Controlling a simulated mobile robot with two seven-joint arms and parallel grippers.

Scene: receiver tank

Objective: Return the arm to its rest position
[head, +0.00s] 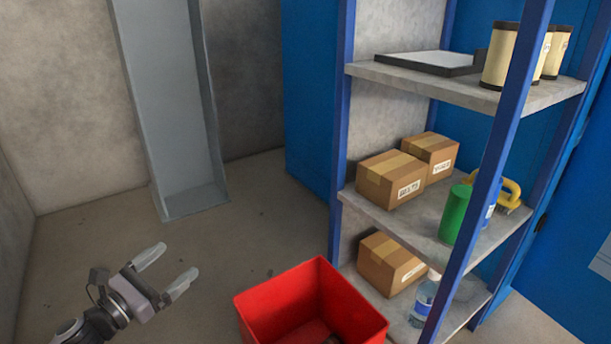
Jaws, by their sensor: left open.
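My left gripper (166,271) is at the lower left of the head view, with its arm coming in from the bottom left. Its two pale fingers are spread apart and nothing is between them. It is over the bare floor, to the left of the red bin and apart from it. My right gripper is not in the view.
A red open bin (268,303) stands at the bottom middle. A blue-posted shelf (411,207) on the right holds cardboard boxes (390,180), a green cylinder (455,213), a bottle (424,299) and filters (498,56). A grey metal channel (172,110) stands against the back wall. Floor (255,225) between is clear.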

